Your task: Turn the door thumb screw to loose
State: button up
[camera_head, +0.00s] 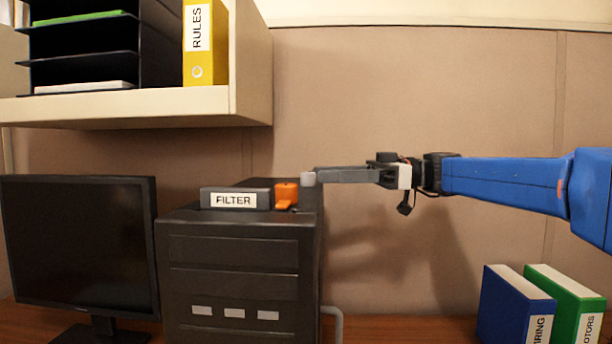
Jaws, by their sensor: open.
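A black computer tower (240,265) stands on the desk. On its top is a dark block labelled FILTER (232,199), with an orange part (286,193) at its right end. A small light grey knob-like piece (308,179) shows just right of the orange part, above the tower's back right corner. I cannot tell for sure whether it is the door thumb screw. My gripper (319,175) reaches in from the right, level, with its grey fingertips at this piece. It is open, seen side-on. Contact cannot be made out.
A black monitor (80,245) stands left of the tower. A shelf (130,108) with a black tray rack (88,50) and a yellow RULES binder (205,45) hangs above. Blue (512,305) and green (563,300) binders stand at lower right. The space before the wall, between tower and binders, is clear.

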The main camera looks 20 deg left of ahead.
jog(key=v, duration=0.8)
jog(key=shift+d, duration=0.25)
jog(key=shift+w, duration=0.1)
